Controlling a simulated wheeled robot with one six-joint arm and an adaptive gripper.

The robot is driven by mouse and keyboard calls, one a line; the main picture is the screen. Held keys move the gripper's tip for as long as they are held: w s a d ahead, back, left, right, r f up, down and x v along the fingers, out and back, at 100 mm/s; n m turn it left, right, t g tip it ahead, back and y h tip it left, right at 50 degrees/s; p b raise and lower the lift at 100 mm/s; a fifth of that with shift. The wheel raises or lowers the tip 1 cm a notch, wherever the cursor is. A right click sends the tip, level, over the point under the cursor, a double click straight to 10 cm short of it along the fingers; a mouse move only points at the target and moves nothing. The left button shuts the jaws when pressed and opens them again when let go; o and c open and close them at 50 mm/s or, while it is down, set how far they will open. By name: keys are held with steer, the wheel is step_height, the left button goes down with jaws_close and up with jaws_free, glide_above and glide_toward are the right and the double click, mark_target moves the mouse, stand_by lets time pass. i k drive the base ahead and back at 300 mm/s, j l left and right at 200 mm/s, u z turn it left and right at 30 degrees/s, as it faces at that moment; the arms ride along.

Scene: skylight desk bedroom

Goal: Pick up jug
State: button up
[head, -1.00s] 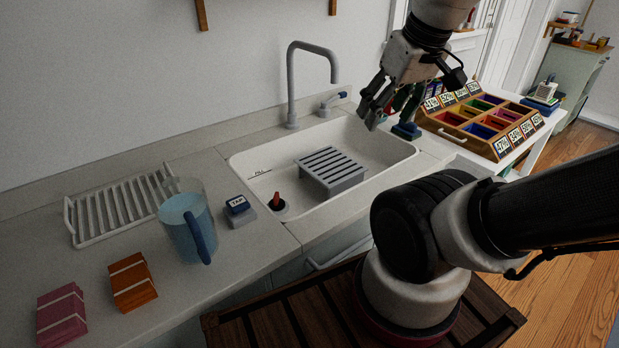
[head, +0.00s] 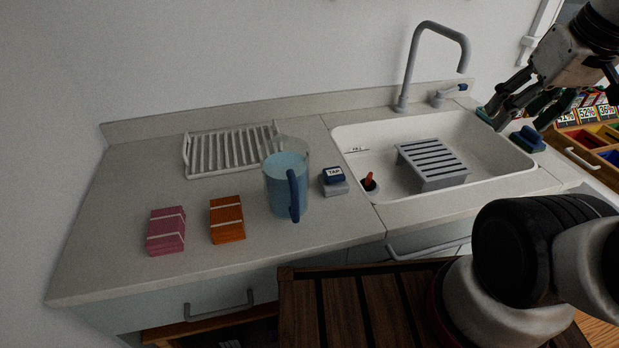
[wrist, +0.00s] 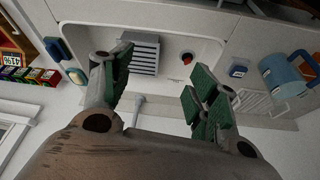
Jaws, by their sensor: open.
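The jug (head: 282,181) is a clear blue-tinted pitcher with a dark blue handle facing the front right. It stands upright on the counter left of the sink, and it also shows at the right of the wrist view (wrist: 285,78). My gripper (head: 518,118) is open and empty. It hangs over the right part of the sink in the head view, well to the right of the jug. In the wrist view my gripper's green-padded fingers (wrist: 160,88) are spread apart, with nothing between them.
A white drying rack (head: 232,150) lies behind the jug. A TAP block (head: 334,181) stands close to its right. Orange (head: 227,220) and pink (head: 166,231) packs lie to its left. The sink (head: 500,150) holds a grey slatted stand (head: 432,163). A tall faucet (head: 409,62) rises behind.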

mark_target(284, 160)
steer(key=l, duration=0.45)
steer(key=k+l+u, duration=0.1)
steer(key=l, duration=0.3)
steer(key=k+l, duration=0.1)
steer(key=l, duration=0.35)
steer(key=k+l, duration=0.1)
steer(key=l, duration=0.3)
steer(key=l+u, duration=0.15)
steer(key=u, duration=1.85)
